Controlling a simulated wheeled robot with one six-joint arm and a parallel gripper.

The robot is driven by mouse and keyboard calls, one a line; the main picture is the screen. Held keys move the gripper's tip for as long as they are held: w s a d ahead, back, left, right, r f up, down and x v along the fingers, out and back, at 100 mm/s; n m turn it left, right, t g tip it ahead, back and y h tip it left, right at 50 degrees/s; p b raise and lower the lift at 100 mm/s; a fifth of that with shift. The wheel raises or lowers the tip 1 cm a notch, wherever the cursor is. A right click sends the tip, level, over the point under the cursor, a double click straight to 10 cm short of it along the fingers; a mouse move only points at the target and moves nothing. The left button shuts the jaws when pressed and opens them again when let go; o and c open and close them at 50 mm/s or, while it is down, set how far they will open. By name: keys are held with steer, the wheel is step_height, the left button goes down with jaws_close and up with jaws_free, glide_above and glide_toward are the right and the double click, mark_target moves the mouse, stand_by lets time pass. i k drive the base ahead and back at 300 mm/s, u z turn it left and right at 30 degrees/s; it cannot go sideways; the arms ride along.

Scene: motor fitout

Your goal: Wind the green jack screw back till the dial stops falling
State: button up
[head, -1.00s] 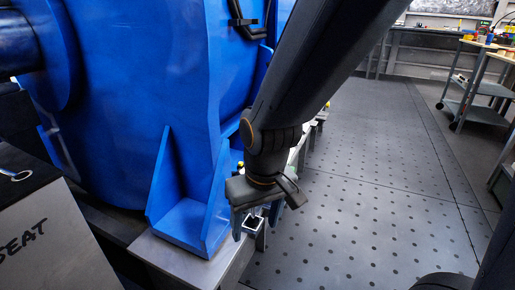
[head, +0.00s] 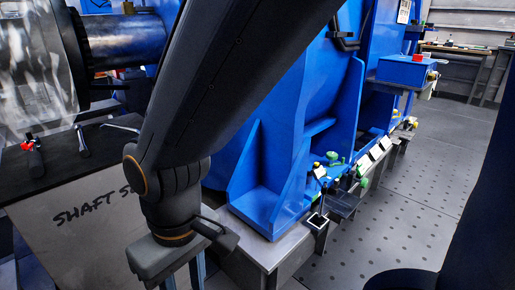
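My gripper (head: 183,279) is at the bottom, left of centre, in front of the pale panel marked "SHAFT S…". Its two fingers are apart with nothing seen between them; their tips are cut off by the frame edge. A green knob-like part (head: 335,158) stands beside the blue motor foot, right of centre. Another green part (head: 363,182) is just right of it. Which one is the jack screw I cannot tell. Both are well to the right of my gripper and apart from it. I cannot make out a dial face.
The blue motor (head: 310,110) stands on a grey base with a dark square fitting (head: 318,220) at its near corner. A dark-topped bench (head: 100,150) with red-marked tool (head: 32,155) is at left. A blue box (head: 405,70) sits farther back. Perforated floor at right is clear.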

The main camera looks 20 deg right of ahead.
mark_target(330, 156)
steer(key=u, duration=0.35)
steer(key=k, duration=0.5)
steer(key=z, duration=1.35)
steer(key=i, duration=1.5)
